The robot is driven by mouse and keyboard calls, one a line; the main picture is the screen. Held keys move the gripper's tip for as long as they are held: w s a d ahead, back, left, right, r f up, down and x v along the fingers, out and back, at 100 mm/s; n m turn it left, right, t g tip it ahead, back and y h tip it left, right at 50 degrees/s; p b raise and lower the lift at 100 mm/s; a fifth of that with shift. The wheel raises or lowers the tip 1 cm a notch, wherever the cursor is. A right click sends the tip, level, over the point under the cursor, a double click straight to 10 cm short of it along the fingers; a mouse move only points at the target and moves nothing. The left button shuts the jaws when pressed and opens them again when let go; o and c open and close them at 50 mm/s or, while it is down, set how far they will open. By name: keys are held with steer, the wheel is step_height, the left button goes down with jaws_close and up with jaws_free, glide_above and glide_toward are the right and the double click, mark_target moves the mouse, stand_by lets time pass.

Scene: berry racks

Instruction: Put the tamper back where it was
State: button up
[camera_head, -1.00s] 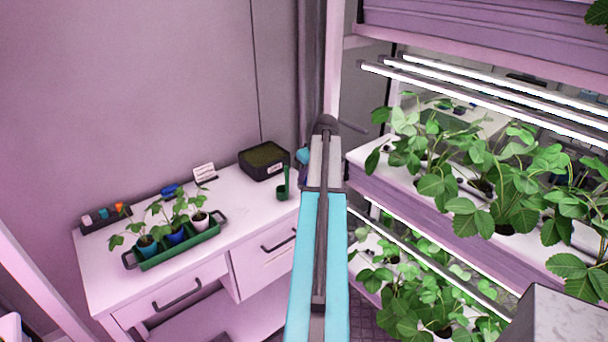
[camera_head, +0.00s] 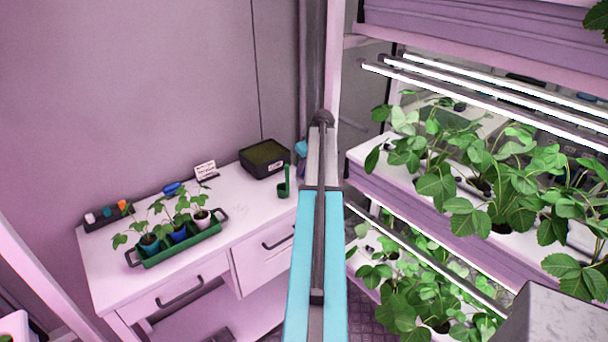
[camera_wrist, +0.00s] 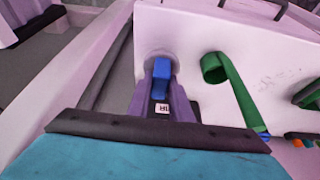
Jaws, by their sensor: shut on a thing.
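My gripper (camera_wrist: 165,99) shows in the wrist view with its dark fingers pointing away toward the white bench top. It is shut on a blue piece (camera_wrist: 161,74), which I take to be the tamper. A grey round shape surrounds the blue piece; whether this is its base or a shadow, I cannot tell. Whether it touches the bench is also unclear. In the head view my arm hides the gripper and the tamper.
The white bench (camera_head: 118,252) holds a green scoop (camera_head: 284,184), also right of my gripper in the wrist view (camera_wrist: 236,92). A dark soil box (camera_head: 264,158), a label card (camera_head: 205,170) and a green plant tray (camera_head: 185,246) stand there. Plant racks (camera_head: 433,207) stand at right.

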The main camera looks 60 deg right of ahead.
steer(key=shift+f+p, duration=0.85)
steer(key=shift+f, duration=0.75)
steer(key=shift+f, duration=0.2)
steer(key=o, duration=0.9)
steer(key=shift+r, duration=0.15)
steer(key=shift+r, duration=0.15)
steer(key=shift+b+v, duration=1.8)
steer(key=shift+v, duration=4.15)
steer(key=shift+s, duration=0.1)
